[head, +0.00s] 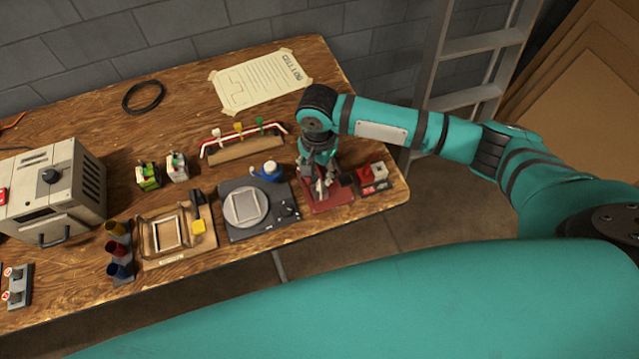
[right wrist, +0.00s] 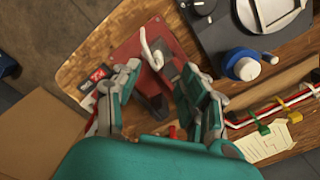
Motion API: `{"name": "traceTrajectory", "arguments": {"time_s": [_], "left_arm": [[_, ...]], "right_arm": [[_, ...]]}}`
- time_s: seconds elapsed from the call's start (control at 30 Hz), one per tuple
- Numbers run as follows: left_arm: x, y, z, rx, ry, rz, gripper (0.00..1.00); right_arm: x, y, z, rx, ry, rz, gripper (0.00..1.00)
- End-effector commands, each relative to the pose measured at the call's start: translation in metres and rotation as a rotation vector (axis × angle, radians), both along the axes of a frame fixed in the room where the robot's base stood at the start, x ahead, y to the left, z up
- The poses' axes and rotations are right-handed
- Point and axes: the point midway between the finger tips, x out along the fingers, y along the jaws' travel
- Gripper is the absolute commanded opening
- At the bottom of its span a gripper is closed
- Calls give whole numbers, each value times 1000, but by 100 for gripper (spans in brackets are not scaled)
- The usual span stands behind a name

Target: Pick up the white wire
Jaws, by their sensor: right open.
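A short white wire (right wrist: 148,45) stands bent above a dark red stand (right wrist: 124,52) in the right wrist view. In the head view a small white bit of it shows by my right gripper, and the red stand (head: 328,203) lies below, near the table's front right. My right gripper (head: 322,183) points down over the stand. In the right wrist view my right gripper (right wrist: 158,76) is open, its fingers spread either side of the stand's middle, with the wire beyond the gap between the fingertips. Whether a finger touches the wire cannot be told. My left gripper is not in view.
Behind is a rack with coloured clips (head: 240,145).

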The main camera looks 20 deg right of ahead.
Motion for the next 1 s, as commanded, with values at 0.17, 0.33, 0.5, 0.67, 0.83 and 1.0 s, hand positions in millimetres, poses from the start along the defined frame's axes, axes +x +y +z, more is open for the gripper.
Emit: {"name": "traceTrajectory", "arguments": {"time_s": [0.17, 0.33, 0.5, 0.67, 0.83, 1.0], "left_arm": [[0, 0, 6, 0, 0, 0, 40], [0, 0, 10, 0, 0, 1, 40], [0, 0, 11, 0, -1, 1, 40], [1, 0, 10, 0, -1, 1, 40], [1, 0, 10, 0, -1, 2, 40], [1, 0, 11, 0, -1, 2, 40]], "right_arm": [[-3, -2, -16, -3, 4, 0, 43], [-4, -3, -42, -2, 2, 0, 43], [-4, -2, -53, 0, 0, 1, 43], [-4, -2, -53, 0, 0, 1, 43], [-4, -2, -53, 0, 0, 1, 25], [-4, -2, -53, 0, 0, 1, 2]]}}
